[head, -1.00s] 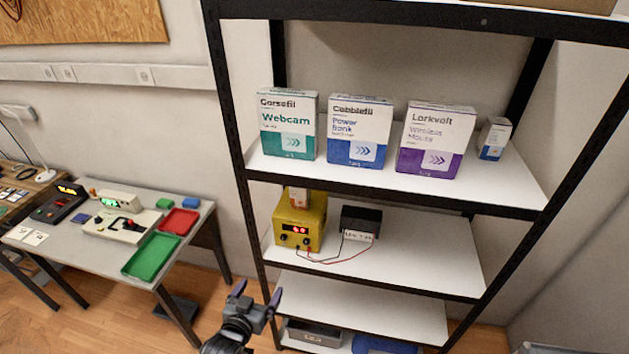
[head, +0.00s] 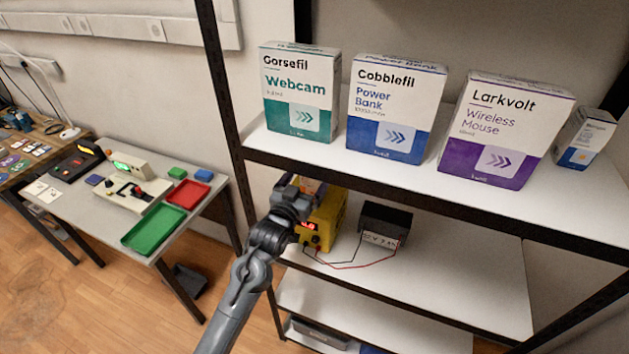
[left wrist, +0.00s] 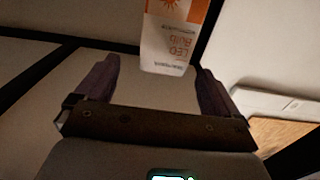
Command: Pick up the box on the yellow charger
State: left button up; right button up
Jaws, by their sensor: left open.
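The yellow charger (head: 328,218) with a red display stands on the shelf below the large boxes, at the left. In the head view my left gripper (head: 300,185) is at the charger's top and hides the small box there. In the left wrist view the box (left wrist: 170,40) is white and orange, marked LED bulb, and appears upside down. The open fingers of my left gripper (left wrist: 157,66) point toward it, one on each side in the picture. I cannot tell whether either touches it. My right gripper is in neither view.
A black battery-like block (head: 385,224) sits right of the charger, with red and black wires between them. The shelf above (head: 390,185) holds webcam, power bank and mouse boxes and a smaller box. A black post (head: 222,90) stands at the left.

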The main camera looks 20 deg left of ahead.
pick_arm(q)
jog(key=w, duration=0.8)
jog(key=shift+w+p, duration=0.25)
jog(key=shift+p, duration=0.1)
jog(key=shift+f, duration=0.1)
jog(key=c, duration=1)
jog(key=shift+c, duration=0.2)
